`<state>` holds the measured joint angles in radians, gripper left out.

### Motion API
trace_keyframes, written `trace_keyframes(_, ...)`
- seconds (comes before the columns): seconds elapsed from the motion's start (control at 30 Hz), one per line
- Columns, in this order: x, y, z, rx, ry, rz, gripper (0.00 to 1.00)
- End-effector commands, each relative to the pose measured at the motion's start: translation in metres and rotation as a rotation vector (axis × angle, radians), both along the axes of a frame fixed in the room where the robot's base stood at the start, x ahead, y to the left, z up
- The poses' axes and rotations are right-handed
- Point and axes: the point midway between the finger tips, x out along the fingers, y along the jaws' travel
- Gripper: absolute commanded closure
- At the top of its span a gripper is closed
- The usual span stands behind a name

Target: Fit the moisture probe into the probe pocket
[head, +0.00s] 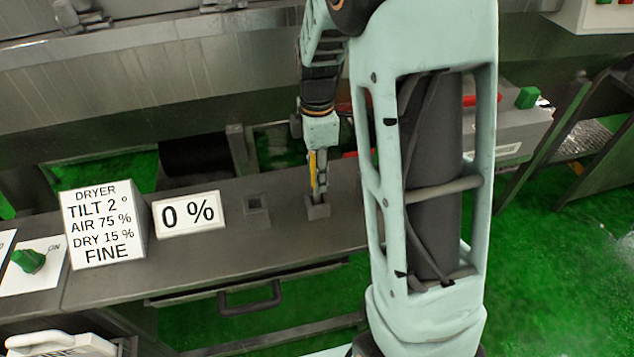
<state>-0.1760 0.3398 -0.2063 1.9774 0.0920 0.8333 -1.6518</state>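My gripper (318,190) points down over the bench, seen small and partly side-on. Its fingertips are at or just above a small grey block (317,210) on the bench top. A yellow strip (312,172) shows along the gripper's left side; I cannot tell whether it belongs to the gripper or to the moisture probe. I cannot make out the probe or whether the fingers are closed on anything. A small square grey socket (256,204) with a dark opening stands on the bench left of the gripper. I cannot tell which of the two is the probe pocket.
On the grey bench (195,255) stand a dryer settings sign (100,225) and a "0 %" display (188,214). A green knob (29,260) is at far left. A drawer handle (250,298) juts from the front. My arm hides the bench's right part.

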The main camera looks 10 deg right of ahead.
Motion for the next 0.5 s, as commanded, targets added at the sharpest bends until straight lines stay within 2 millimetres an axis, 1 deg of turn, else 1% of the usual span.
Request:
trace_keyframes(0.03, 0.0001, 0.0001, 0.0002, 0.0, 0.0, 0.0, 0.68)
trace_keyframes(0.33, 0.0002, 0.0001, 0.0005, 0.0, 0.0, 0.0, 1.0)
trace_keyframes(0.5, 0.0004, 0.0001, 0.0008, 0.0, -0.001, 0.0, 1.0)
